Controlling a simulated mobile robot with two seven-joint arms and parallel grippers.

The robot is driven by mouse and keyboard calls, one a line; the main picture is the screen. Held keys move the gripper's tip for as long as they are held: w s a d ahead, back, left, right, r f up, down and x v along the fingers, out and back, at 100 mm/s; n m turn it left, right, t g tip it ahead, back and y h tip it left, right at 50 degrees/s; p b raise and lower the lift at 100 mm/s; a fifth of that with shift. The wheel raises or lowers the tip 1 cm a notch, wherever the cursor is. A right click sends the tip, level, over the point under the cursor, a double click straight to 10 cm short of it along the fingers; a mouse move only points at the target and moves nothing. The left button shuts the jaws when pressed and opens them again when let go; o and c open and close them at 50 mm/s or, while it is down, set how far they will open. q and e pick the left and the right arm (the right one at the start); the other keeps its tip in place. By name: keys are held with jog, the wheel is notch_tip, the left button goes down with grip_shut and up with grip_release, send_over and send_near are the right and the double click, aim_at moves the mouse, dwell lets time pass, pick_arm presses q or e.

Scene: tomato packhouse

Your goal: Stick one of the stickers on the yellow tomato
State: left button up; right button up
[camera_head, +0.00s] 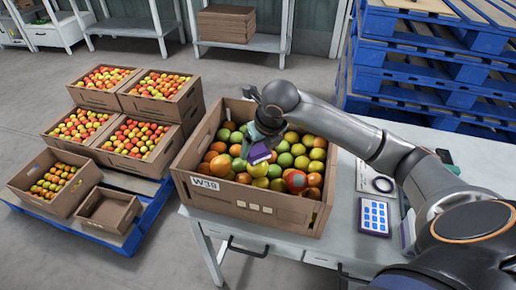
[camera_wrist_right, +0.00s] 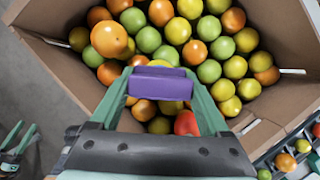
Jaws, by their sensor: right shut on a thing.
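My right gripper (camera_head: 257,143) is over the crate, shut on a purple block-like thing (camera_head: 260,153). In the right wrist view the block (camera_wrist_right: 160,86) sits between the teal fingertips. Several yellow tomatoes lie among green and orange ones; one (camera_head: 260,169) is just below the block, and I cannot tell whether they touch. A yellow tomato (camera_wrist_right: 159,125) also shows between the fingers in the wrist view. A white card with blue square stickers (camera_head: 374,215) lies on the table. My left gripper (camera_wrist_right: 17,138) shows at the wrist view's lower left, its fingers apart and empty.
The cardboard crate (camera_head: 257,207), marked W39, stands on the grey table (camera_head: 345,205). A roll-like ring (camera_head: 383,184) lies right of it, partly near my arm. Blue pallets (camera_head: 410,82) stand behind. Tomato crates (camera_head: 48,202) stand on a pallet at left.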

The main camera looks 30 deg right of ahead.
jog(key=shift+r+p, duration=1.4)
jog(key=shift+r, duration=1.15)
